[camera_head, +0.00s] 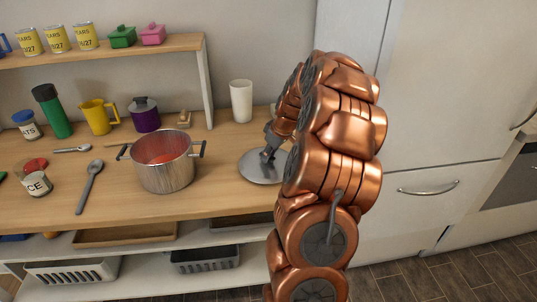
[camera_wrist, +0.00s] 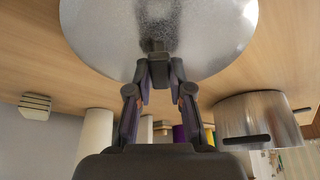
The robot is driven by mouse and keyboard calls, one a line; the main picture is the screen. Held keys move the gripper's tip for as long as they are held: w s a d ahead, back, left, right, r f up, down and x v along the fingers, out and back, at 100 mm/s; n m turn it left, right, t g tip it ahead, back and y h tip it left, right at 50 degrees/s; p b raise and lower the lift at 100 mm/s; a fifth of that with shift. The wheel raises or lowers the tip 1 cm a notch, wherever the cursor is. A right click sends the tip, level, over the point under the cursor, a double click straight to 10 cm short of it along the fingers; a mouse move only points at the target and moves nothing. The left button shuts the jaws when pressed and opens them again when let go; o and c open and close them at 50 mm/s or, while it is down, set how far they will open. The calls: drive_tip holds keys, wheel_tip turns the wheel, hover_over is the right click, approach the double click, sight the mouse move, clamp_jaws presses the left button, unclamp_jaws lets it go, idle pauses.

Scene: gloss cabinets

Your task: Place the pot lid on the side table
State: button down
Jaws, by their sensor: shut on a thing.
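The pot lid (camera_head: 256,172) is a round grey metal disc low over the right part of the wooden side table (camera_head: 222,203), right of the pot. It lies roughly level; I cannot tell whether it touches the wood. My gripper (camera_head: 269,155) is shut on the lid's handle, from the far side of my arm. In the wrist view, the fingers of my gripper (camera_wrist: 158,76) close on the dark handle, and the lid (camera_wrist: 100,35) fills the top middle. The pot (camera_head: 165,174) stands open with red contents. My arm hides the table's right end.
A white cup (camera_head: 241,101) stands behind the lid. A purple pot (camera_head: 145,115), a yellow jug (camera_head: 98,117) and a green bottle (camera_head: 52,110) stand farther left. A ladle (camera_head: 89,187) lies left of the pot. The front strip of table is clear.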

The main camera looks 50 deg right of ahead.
drive_tip(key=c, duration=1.1)
unclamp_jaws()
drive_tip(key=shift+o, duration=0.2)
drive_tip(key=shift+f, duration=0.1)
drive_tip(key=v, duration=1.2)
drive_tip(key=shift+b, duration=0.45)
drive_tip(key=s+a+g+y, duration=0.1)
drive_tip(key=s+a+g, duration=0.1)
drive_tip(key=a, duration=1.1)
drive_tip(key=s+a+g, duration=0.1)
drive_tip(key=s+a, duration=0.1)
drive_tip(key=a, duration=1)
drive_tip(key=s+a+f+g, duration=0.1)
drive_tip(key=s+a+f, duration=0.1)
drive_tip(key=s+a, duration=0.2)
drive_tip(key=s+a+f+m+g+h, duration=0.1)
drive_tip(key=s+a, duration=0.3)
drive_tip(key=s, duration=0.7)
drive_tip(key=s+a+f+g, duration=0.2)
drive_tip(key=s+a+f, duration=0.1)
drive_tip(key=s+a, duration=0.2)
drive_tip(key=shift+s+f+m+h, duration=0.25)
drive_tip(key=shift+s+m+h, duration=0.05)
drive_tip(key=shift+s, duration=0.85)
